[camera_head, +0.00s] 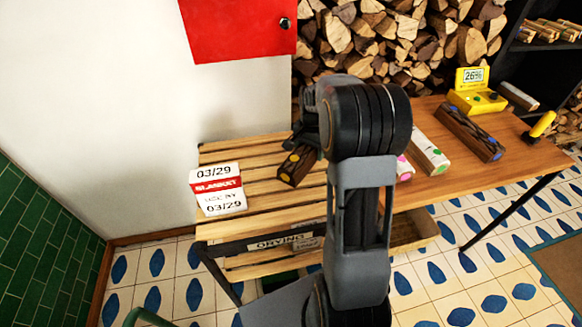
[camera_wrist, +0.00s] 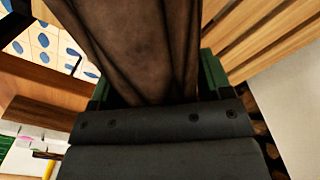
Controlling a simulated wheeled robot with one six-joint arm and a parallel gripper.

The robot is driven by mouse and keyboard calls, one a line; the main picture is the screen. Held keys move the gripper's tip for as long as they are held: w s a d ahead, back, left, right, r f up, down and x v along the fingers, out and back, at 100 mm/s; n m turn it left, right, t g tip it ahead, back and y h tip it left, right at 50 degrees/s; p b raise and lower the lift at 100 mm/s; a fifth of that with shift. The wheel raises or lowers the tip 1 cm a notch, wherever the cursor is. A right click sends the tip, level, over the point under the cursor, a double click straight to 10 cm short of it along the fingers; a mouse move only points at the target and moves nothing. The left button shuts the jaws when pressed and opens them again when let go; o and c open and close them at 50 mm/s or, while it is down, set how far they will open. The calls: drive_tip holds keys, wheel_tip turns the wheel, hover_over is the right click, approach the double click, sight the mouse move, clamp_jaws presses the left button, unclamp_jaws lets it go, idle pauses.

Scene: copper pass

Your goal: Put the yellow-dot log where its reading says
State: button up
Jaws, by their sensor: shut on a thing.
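My gripper (camera_head: 304,146) is shut on a dark brown log (camera_head: 294,168) over the slatted drying rack. A small yellowish dot shows on the log's near end. In the wrist view the log (camera_wrist: 145,45) fills the space between the green fingers. My arm hides part of the log and rack, and I cannot tell if the log touches the slats. The rack (camera_head: 260,207) carries a "DRYING" label (camera_head: 281,240) on its front. The yellow meter (camera_head: 478,92) on the wooden table reads 26%.
On the table (camera_head: 455,185) lie a dark log with blue dots (camera_head: 468,132), a pale log with a green dot (camera_head: 428,152) and a pink-dotted log (camera_head: 404,170). A yellow tool (camera_head: 541,125) lies at the right. A 03/29 sign (camera_head: 217,188) stands at the rack's left end.

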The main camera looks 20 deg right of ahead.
drive_tip(key=w+a+f, duration=0.2)
drive_tip(key=f, duration=0.1)
drive_tip(key=w+a+f, duration=0.1)
drive_tip(key=f, duration=0.1)
drive_tip(key=shift+w+a+f+b, duration=0.25)
drive_tip(key=shift+w+a+b, duration=0.05)
drive_tip(key=shift+a, duration=0.1)
drive_tip(key=shift+w+a+f+b, duration=0.15)
drive_tip(key=shift+f+b, duration=0.15)
drive_tip(key=shift+f, duration=1.55)
drive_tip(key=shift+f, duration=0.15)
drive_tip(key=o, duration=1.4)
drive_tip(key=shift+o, duration=0.2)
